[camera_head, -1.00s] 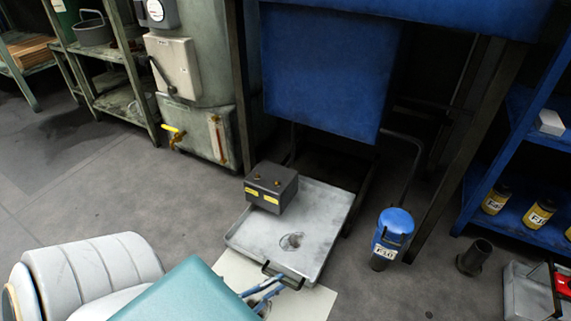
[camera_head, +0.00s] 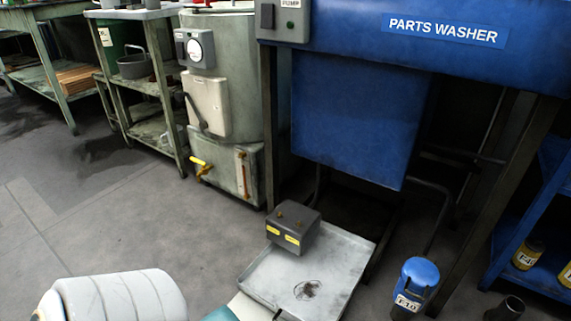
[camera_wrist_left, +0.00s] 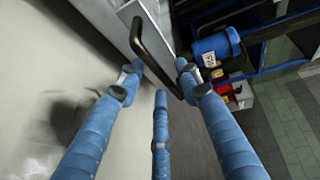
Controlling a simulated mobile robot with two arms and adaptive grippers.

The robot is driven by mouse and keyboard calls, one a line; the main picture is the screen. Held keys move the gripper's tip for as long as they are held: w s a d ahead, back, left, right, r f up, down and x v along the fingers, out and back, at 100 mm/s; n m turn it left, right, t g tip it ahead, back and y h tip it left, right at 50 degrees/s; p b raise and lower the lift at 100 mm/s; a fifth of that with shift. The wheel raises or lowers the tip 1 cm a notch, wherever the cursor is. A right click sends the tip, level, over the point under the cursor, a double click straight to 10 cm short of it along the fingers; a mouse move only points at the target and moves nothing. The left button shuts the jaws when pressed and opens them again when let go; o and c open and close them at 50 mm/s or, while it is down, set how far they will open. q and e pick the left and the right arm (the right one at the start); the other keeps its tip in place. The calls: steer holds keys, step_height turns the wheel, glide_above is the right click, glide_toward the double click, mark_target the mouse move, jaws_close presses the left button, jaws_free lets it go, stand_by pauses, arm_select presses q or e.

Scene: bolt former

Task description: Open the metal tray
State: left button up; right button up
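The grey metal tray (camera_head: 330,262) lies low beneath the blue parts washer and extends out in front of it. It has a dark stain on its surface and a grey box on its back left part. Its black handle (camera_wrist_left: 150,55) shows in the left wrist view. My left gripper (camera_wrist_left: 160,75) has its blue fingers spread around the handle, with a gap between the tips. Whether any finger touches the handle is unclear. In the head view the left gripper is cut off below the frame. My right gripper is not in view.
The grey box (camera_head: 293,228) has yellow labels. A blue-capped canister (camera_head: 418,280) stands right of the tray. The parts washer (camera_head: 430,35) overhangs the tray, with dark legs beside it. A boiler-like tank (camera_head: 225,120) stands at back left. Floor at left is clear.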

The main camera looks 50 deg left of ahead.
arm_select(q)
steer(key=v, duration=1.2)
